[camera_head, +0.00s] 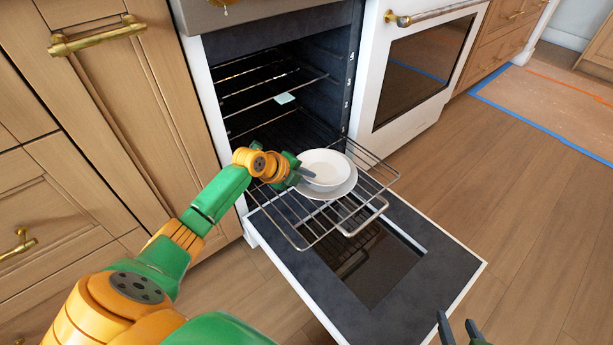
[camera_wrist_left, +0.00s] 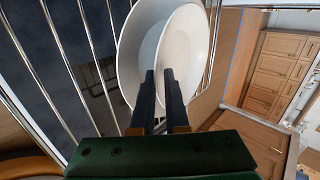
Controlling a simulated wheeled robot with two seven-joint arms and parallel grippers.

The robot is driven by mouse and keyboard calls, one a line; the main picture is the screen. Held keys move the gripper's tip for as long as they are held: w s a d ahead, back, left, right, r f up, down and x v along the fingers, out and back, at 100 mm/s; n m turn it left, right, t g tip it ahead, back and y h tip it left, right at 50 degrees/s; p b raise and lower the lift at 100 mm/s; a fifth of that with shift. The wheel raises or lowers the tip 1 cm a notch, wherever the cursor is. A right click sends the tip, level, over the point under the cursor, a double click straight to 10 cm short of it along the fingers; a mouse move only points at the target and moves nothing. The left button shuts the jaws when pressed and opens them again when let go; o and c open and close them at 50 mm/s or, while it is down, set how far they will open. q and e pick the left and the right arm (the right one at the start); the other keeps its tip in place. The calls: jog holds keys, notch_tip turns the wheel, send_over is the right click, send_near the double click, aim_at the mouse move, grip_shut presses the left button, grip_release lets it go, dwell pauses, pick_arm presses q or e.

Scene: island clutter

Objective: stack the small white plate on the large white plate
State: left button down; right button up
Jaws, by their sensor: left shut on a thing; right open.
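The small white plate (camera_head: 325,164) is above the large white plate (camera_head: 346,187) in the head view, overlapping it. The large plate lies on the pulled-out oven rack. My left gripper (camera_head: 310,174) is shut on the left rim of the small plate. In the left wrist view, the fingers of my left gripper (camera_wrist_left: 160,88) reach the rim of the small plate (camera_wrist_left: 187,48), with the large plate (camera_wrist_left: 130,50) showing behind it. I cannot tell whether the plates touch. My right gripper (camera_head: 459,329) is open and empty at the bottom right of the head view.
The wire rack (camera_head: 300,240) extends over the lowered oven door (camera_head: 430,268). Another rack (camera_head: 250,98) inside the oven carries a small pale item (camera_head: 285,98). Wooden cabinets (camera_head: 110,120) stand close on the left. The floor (camera_head: 500,170) on the right is clear.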

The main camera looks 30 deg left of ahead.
aim_at(301, 188)
pick_arm(q)
jog(key=shift+f+b, duration=0.5)
dwell(0.8)
jog(key=c, duration=1.2)
grip_release()
jog(key=shift+c, duration=0.2)
jog(key=shift+s+a+p, duration=0.15)
jog(key=shift+s+p, duration=0.25)
jog(key=shift+s, duration=0.15)
jog(key=shift+s+a+p, duration=0.15)
jog(key=shift+s+p, duration=0.25)
jog(key=shift+s, duration=0.15)
jog(key=shift+s, duration=0.15)
jog(key=shift+s+a+p, duration=0.2)
jog(key=shift+s+p, duration=0.2)
jog(key=shift+s, duration=0.1)
jog(key=shift+s+a+p, duration=0.15)
jog(key=shift+s+p, duration=0.15)
jog(key=shift+s, duration=0.25)
jog(key=shift+s+a+p, duration=0.15)
jog(key=shift+s+p, duration=0.1)
jog(key=shift+s, duration=0.25)
jog(key=shift+s+a, duration=0.15)
jog(key=shift+s, duration=0.45)
